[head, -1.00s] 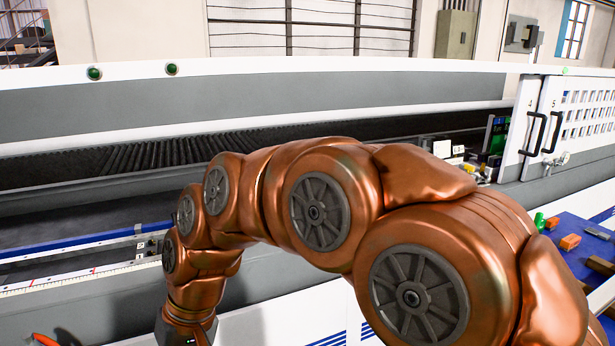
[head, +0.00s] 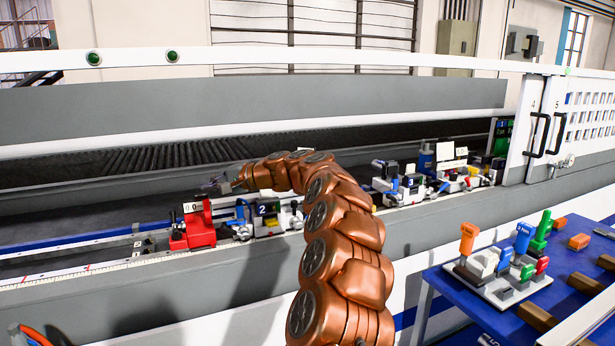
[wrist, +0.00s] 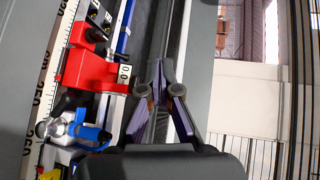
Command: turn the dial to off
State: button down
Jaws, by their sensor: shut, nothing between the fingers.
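A red unit (head: 192,232) stands on the machine's rail in the head view, left of a blue and white unit marked 2. Its white label (head: 193,207) carries dark characters. I cannot clearly make out a separate dial knob. In the wrist view the red unit (wrist: 88,70) is left of centre, and its white label (wrist: 124,73) faces my gripper. My gripper (wrist: 160,70) is shut and empty, its fingertips together just right of the label and apparently apart from it. In the head view my gripper (head: 224,185) is small, above and behind the red unit.
A blue and white unit (head: 266,218) is beside the red one, with more units (head: 400,183) farther right. A blue table (head: 470,315) with a rack of coloured-handled tools is at lower right. A ruler strip (head: 70,274) runs along the rail at left, where there is free room.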

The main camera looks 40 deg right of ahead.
jog(key=d+f+m+t+h+b, duration=0.1)
jog(key=d+f+m+t+h, duration=0.15)
jog(key=d, duration=0.95)
jog(key=d+f+m+t+h+b, duration=0.1)
jog(key=d+f+m+h, duration=0.15)
jog(key=d, duration=0.85)
jog(key=s+d+f+m+t+h+b, duration=0.1)
jog(key=s+d+m+h, duration=0.2)
jog(key=d, duration=0.6)
jog(key=s+d+h, duration=0.4)
jog(key=s+d, duration=0.1)
jog(key=d, duration=0.3)
jog(key=shift+w+a+p+x, duration=0.1)
jog(key=shift+a+p+x, duration=0.4)
jog(key=shift+p+x, duration=1.15)
jog(key=shift+w+a+p+x, duration=0.15)
jog(key=shift+a+p+x, duration=0.45)
jog(key=shift+x, duration=1.85)
jog(key=shift+w+a+p+x, duration=0.1)
jog(key=shift+a+p+x, duration=0.3)
jog(key=shift+p+x, duration=1.3)
jog(key=shift+w+d+f+b, duration=0.15)
jog(key=shift+w+b, duration=0.2)
jog(key=shift+b, duration=0.1)
jog(key=shift+m, duration=0.3)
